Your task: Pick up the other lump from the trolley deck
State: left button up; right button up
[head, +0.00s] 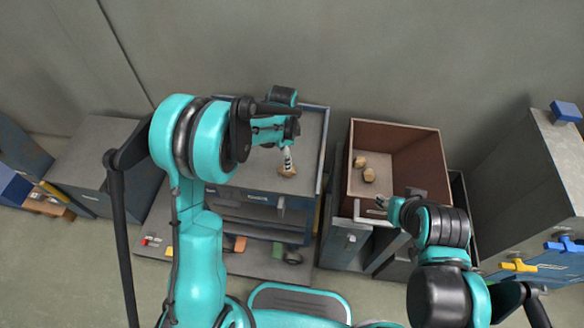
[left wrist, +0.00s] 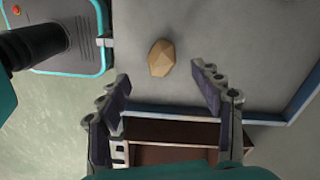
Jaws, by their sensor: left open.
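A tan faceted lump (head: 287,172) lies on the grey trolley deck (head: 308,135). It also shows in the left wrist view (left wrist: 162,58), apart from the fingers and just beyond their tips. My left gripper (head: 288,157) is above the deck, pointing down over the lump. In the left wrist view my left gripper (left wrist: 160,80) is open and empty, its two fingers spread to either side of the lump's line. My right gripper (head: 380,207) is by the near edge of the brown open box; its jaws are too small to read.
The deck has a raised blue rim (left wrist: 270,117). A grey cabinet (head: 540,170) with coloured handles stands at the far right. Another grey cabinet (head: 95,150) stands at left.

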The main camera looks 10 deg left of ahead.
pick_arm(q)
jog(key=f+b, duration=0.1)
jog(key=f, duration=0.2)
jog(key=shift+d, duration=0.2)
jog(key=f, duration=0.1)
jog(key=f+b, duration=0.1)
jog(key=f, duration=0.1)
jog(key=f+b, duration=0.1)
jog(key=f, duration=0.1)
jog(key=shift+w+d+f, duration=0.1)
jog(key=shift+w, duration=0.15)
jog(key=shift+c, duration=0.5)
jog(key=c, duration=1.2)
